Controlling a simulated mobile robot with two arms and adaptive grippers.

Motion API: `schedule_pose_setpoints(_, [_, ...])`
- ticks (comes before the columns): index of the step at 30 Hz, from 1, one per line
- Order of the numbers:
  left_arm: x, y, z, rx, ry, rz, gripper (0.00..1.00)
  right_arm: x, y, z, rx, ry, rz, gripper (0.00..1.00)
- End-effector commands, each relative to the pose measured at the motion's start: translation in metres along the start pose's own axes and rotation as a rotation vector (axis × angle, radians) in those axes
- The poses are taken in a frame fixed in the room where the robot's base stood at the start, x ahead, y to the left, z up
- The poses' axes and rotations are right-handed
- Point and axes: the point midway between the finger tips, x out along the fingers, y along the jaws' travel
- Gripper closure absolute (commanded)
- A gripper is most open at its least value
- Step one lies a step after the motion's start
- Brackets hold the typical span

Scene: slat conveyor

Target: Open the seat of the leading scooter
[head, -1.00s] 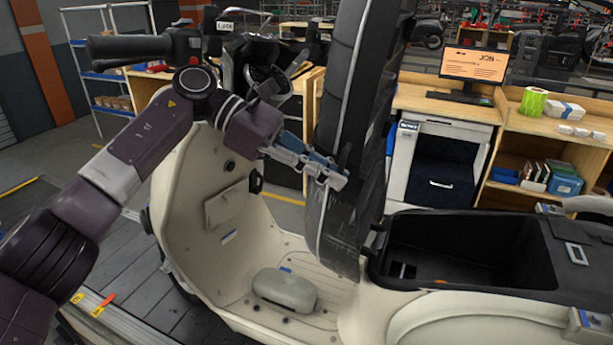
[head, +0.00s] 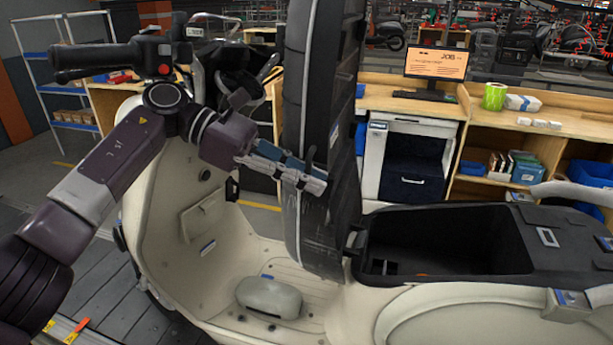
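The cream scooter (head: 175,230) fills the middle and right of the head view. Its seat (head: 310,90) stands upright on its front end, with a dark face to the left and its underside to the right. The storage well (head: 440,250) below it is uncovered and looks mostly empty. My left gripper (head: 318,184) is at the lower part of the raised seat, its fingers lying across the seat's near side. They look close to or touching it. I cannot tell how far apart the fingers are. My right gripper is not in view.
The scooter's handlebar (head: 115,60) is close above my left arm. A grey rounded lump (head: 268,297) sits on the footboard. Behind are a wooden bench with a monitor (head: 437,63), a green roll (head: 495,96) and blue bins. A shelf rack (head: 65,75) stands at the far left.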

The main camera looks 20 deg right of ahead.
Motion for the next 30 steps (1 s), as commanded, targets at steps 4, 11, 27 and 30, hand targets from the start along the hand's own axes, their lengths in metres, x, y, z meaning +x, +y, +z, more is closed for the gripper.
schedule_pose_setpoints(4, [-0.005, 0.001, 0.001, 0.0, 0.001, 0.001, 0.85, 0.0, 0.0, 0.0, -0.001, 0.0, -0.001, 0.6])
schedule_pose_setpoints(11, [-0.04, 0.002, -0.012, -0.003, 0.0, 0.002, 0.85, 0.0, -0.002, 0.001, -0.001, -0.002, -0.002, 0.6])
schedule_pose_setpoints(27, [-0.115, 0.002, -0.047, 0.0, 0.002, -0.001, 0.85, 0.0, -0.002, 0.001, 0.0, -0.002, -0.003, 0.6])
schedule_pose_setpoints(30, [-0.117, 0.002, -0.049, 0.0, 0.002, 0.0, 0.85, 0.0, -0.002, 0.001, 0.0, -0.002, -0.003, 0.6])
